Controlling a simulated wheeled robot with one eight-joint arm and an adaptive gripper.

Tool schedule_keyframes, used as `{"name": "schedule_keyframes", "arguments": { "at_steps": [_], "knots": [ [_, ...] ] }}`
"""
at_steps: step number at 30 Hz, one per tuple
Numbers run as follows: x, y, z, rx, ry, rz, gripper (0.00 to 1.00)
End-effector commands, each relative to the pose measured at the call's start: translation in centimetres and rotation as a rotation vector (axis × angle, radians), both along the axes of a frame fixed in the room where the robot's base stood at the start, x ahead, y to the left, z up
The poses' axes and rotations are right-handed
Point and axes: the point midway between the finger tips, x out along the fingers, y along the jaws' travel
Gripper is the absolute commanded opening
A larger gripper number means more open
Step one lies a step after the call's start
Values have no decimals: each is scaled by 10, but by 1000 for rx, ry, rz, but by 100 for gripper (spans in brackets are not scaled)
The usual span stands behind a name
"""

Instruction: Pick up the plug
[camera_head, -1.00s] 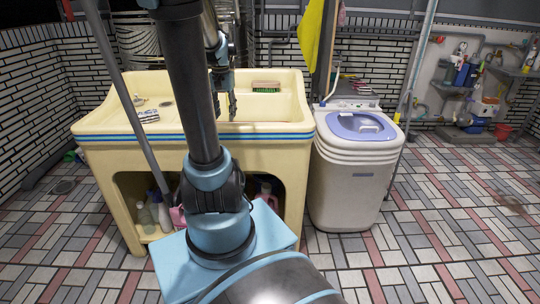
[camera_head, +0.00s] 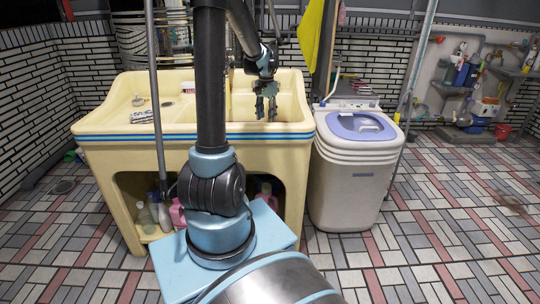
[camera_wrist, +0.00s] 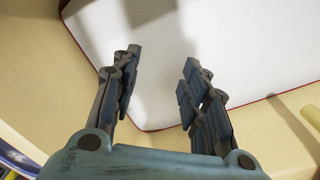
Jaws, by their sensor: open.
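My gripper (camera_head: 266,108) hangs over the right part of the cream sink (camera_head: 285,131), fingers pointing down. In the wrist view my gripper (camera_wrist: 161,58) is open, with nothing between its fingers. A white panel with rounded corners and a thin red edge (camera_wrist: 230,45) lies beyond the fingertips, set in a cream surface. I cannot make out a plug for certain in either view. A small pale item (camera_head: 138,100) sits on the sink's left side, too small to identify.
A white washing machine with a purple lid (camera_head: 352,160) stands to the right of the sink. Bottles (camera_head: 148,213) stand under the sink. A yellow cloth (camera_head: 310,32) hangs behind. Tiled floor (camera_head: 450,220) at the right is mostly clear.

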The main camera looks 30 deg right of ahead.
Motion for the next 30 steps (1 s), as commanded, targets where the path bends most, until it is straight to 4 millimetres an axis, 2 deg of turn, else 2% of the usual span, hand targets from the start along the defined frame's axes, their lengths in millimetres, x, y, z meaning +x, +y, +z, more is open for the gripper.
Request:
{"name": "schedule_keyframes", "arguments": {
  "at_steps": [3, 15, 26, 30],
  "knots": [
    [1, 0, -21, 0, 0, 1, 41],
    [1, 0, -85, 0, 0, 1, 41],
    [1, -1, -107, 0, 0, 1, 41],
    [2, -4, -122, 0, 0, 1, 41]
  ]
}}
